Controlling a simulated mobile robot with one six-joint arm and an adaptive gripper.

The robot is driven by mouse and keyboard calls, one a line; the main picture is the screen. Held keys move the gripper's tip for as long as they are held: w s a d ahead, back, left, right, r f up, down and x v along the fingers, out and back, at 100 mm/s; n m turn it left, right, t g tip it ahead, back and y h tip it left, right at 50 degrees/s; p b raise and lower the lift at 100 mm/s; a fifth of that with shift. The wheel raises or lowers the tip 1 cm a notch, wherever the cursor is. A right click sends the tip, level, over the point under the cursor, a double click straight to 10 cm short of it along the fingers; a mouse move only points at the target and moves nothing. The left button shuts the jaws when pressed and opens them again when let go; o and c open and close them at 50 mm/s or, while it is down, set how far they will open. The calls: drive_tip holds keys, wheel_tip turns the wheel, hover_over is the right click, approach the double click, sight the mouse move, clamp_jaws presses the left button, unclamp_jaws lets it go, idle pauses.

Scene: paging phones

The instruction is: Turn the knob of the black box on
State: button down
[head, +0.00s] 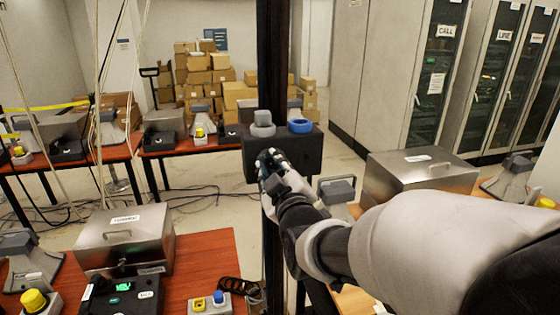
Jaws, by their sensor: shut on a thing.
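The black box (308,152) is in the middle of the head view, at a dark upright post. A round grey part (263,119) and a blue ring-shaped part (300,126) stand on its top. My gripper (267,158) is at the left part of the box's front face, reaching in from the lower right. Its fingers are closed at the box. They hide what they hold, which appears to be the box's knob. The knob's turn position cannot be seen.
A metal case (124,240) and a yellow button box (35,301) stand on the red-brown table (212,262) at lower left. Another metal case (420,177) is at right, close to my arm. Cables lie on the floor. Stacked cartons (200,70) and cabinets (440,75) are behind.

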drive_tip(key=m+b, duration=0.4)
drive_tip(key=b, duration=0.1)
drive_tip(key=shift+d+f+b, duration=0.1)
drive_tip(key=shift+f+b, duration=0.1)
drive_tip(key=shift+b, duration=0.15)
drive_tip(key=m+b, duration=0.4)
drive_tip(key=b, duration=0.1)
drive_tip(key=shift+d+b, duration=0.1)
drive_tip(key=shift+b, duration=0.2)
drive_tip(key=m+b, duration=0.5)
drive_tip(key=shift+d+m+b, duration=0.1)
drive_tip(key=shift+m+b, duration=0.3)
drive_tip(key=m+b, duration=0.3)
drive_tip(key=shift+w+r, duration=0.1)
drive_tip(key=shift+r, duration=0.05)
drive_tip(key=shift+m, duration=0.3)
drive_tip(key=c, duration=1.4)
unclamp_jaws()
